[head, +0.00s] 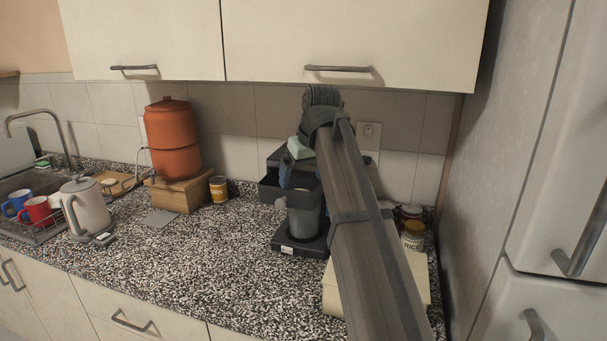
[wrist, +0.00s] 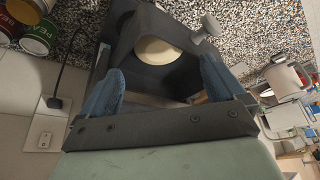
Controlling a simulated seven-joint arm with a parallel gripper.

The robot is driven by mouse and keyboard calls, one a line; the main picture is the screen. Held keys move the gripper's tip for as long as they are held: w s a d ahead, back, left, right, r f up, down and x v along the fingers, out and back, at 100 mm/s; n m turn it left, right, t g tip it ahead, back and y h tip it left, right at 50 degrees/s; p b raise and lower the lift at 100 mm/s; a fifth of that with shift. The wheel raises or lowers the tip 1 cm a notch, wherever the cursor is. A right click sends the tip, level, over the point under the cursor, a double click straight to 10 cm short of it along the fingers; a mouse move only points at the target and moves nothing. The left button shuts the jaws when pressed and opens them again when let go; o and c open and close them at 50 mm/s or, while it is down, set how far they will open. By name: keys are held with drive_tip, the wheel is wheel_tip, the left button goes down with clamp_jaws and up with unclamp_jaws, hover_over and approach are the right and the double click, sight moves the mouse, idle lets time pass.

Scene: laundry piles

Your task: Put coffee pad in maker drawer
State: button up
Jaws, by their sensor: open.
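The black coffee maker (head: 287,244) stands against the back wall, partly hidden behind my arm in the head view. Its dark drawer (head: 268,190) is pulled out; the wrist view also shows the drawer (wrist: 184,78) with its grey handle (wrist: 206,28). The round cream coffee pad (wrist: 158,50) appears to lie inside the drawer, apart from my fingers. The pad cannot be made out in the head view. My gripper (wrist: 160,86) is open and empty, its blue fingers spread over the drawer; it also shows in the head view (head: 296,178).
A carafe (head: 303,219) sits under the drawer. Cans (head: 413,232) and a cream box (head: 416,272) stand to the right. A mustard can (head: 218,189), an orange pot (head: 172,137) and a kettle (head: 86,203) are left. The middle counter is clear; cabinets (head: 350,40) hang above.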

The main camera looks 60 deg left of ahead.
drive_tip(key=shift+r, duration=0.1)
drive_tip(key=v, duration=1.2)
drive_tip(key=shift+r, duration=0.1)
